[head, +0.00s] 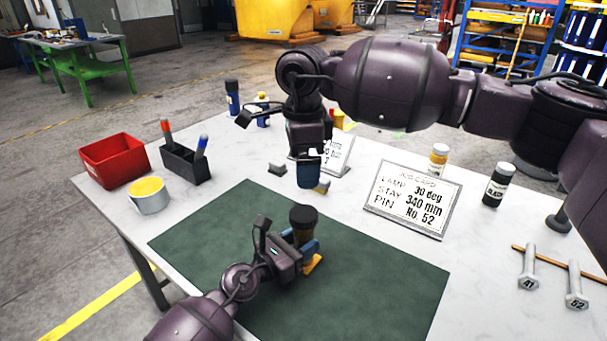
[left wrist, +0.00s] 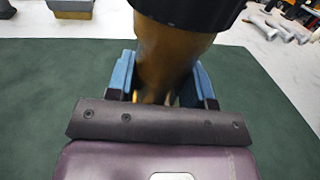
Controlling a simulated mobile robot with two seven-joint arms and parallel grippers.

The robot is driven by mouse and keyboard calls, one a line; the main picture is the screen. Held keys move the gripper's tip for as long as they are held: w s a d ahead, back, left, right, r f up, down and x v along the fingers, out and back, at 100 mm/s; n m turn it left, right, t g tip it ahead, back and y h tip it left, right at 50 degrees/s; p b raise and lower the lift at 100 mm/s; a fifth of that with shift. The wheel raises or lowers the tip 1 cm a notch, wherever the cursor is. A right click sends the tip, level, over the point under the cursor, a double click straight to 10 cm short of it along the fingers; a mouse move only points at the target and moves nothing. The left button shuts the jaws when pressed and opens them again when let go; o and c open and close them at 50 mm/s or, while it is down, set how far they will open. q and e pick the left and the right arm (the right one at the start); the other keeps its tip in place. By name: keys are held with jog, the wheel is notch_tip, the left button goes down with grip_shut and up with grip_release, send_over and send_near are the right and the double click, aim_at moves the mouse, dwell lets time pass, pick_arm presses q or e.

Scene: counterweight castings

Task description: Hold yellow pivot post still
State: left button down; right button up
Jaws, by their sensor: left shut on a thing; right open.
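The yellow pivot post (head: 303,233) stands upright over the green mat, brownish-yellow with a wide black top. In the left wrist view its yellow-brown body (left wrist: 168,55) narrows downward between the two blue fingers, and its black top is cut off by the upper edge. My left gripper (head: 307,250) is shut on it low down, with a finger on each side. My right gripper (head: 314,183) is open above the table's far part, beyond the mat and apart from the post. I see nothing clear between its fingers.
A job card (head: 412,197) reads lamp 30 deg, stay 340 mm, pin No. 52. Two metal pins (head: 527,268) and a thin rod stand or lie at right. A red bin (head: 114,160), yellow-topped can (head: 149,196) and pen box (head: 186,163) are at left. The green mat (head: 400,280) is otherwise clear.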

pick_arm(q)
jog(key=shift+c, duration=2.2)
grip_release()
jog(key=shift+s+a, duration=0.1)
jog(key=v, duration=1)
jog(key=shift+s+a, duration=0.2)
